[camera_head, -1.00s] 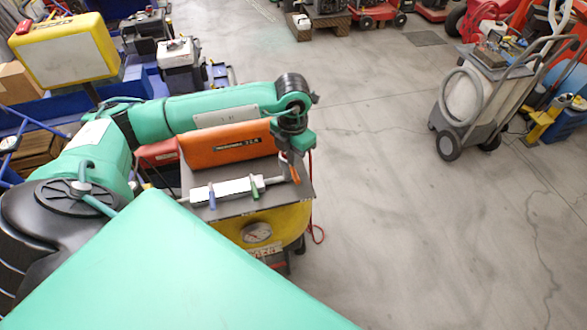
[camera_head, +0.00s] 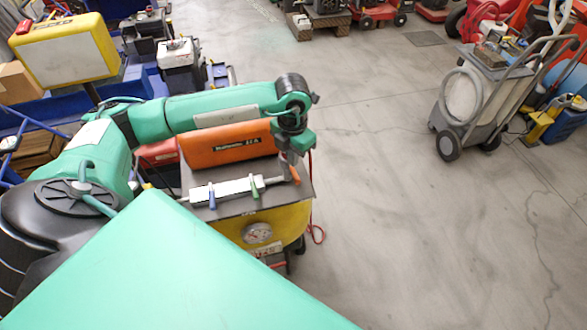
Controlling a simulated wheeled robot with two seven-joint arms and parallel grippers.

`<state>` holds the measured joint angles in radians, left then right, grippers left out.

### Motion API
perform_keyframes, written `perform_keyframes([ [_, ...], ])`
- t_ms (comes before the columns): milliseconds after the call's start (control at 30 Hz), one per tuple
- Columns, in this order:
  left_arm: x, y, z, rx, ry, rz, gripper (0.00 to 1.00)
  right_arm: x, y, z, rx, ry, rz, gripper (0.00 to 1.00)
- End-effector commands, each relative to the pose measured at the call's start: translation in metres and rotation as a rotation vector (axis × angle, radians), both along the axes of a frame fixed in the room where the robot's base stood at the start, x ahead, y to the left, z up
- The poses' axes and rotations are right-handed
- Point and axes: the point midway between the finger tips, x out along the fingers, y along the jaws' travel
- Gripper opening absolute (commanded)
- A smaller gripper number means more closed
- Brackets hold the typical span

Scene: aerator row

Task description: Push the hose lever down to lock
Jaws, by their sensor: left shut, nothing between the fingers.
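A wheeled yellow machine (camera_head: 285,222) with an orange body (camera_head: 215,148) stands left of centre. On its grey top plate (camera_head: 232,207) lies a white bar with a row of small levers. The blue lever (camera_head: 211,196) and the green lever (camera_head: 254,187) stand along the bar. An orange lever (camera_head: 295,174) is at the right end. My left gripper (camera_head: 290,160) is shut and points down right at the orange lever. I cannot tell whether it touches the lever. The fingertips are small and partly hidden. My right gripper is not in view.
A red hose (camera_head: 318,235) hangs at the machine's right side. A grey wheeled cart (camera_head: 470,105) with a coiled hose stands at the right. A yellow-framed case (camera_head: 65,55) and other equipment crowd the left. The floor (camera_head: 400,220) between is clear.

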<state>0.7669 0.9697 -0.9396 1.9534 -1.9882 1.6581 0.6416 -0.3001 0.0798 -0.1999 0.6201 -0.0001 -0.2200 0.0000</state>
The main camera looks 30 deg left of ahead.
Motion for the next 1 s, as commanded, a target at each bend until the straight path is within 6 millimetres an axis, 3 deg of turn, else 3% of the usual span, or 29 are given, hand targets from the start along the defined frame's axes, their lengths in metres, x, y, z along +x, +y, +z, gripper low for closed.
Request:
perform_keyframes([
  [433,0.0,0.0,-0.002,0.0,0.0,0.0,0.0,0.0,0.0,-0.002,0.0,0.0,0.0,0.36],
  [1000,0.0,0.0,-0.025,0.0,0.0,0.0,0.0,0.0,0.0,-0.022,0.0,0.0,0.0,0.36],
])
